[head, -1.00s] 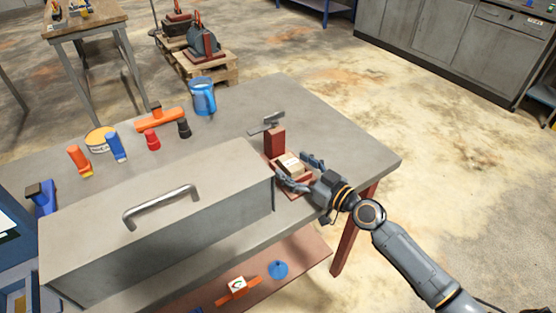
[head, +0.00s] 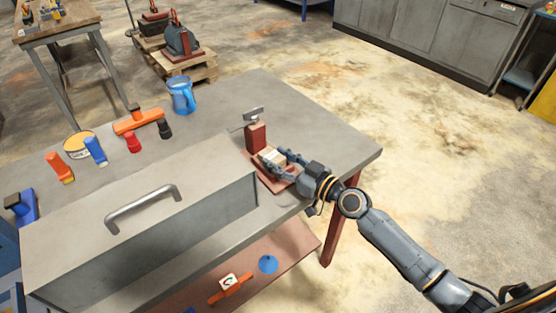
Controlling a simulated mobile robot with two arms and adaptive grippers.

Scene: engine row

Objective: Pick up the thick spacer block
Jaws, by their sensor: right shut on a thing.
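A pale tan block (head: 268,156), which looks like the thick spacer block, sits at a dark red fixture (head: 256,136) near the right end of the workbench. My right gripper (head: 277,161) comes in from the right and is shut on the block, with its fingers at the block's sides. I cannot tell whether the block is clear of the red base (head: 274,181) under it. My left gripper is not in view.
A large grey box with a handle (head: 140,210) stands just left of the fixture. The bench top right of the fixture is clear.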

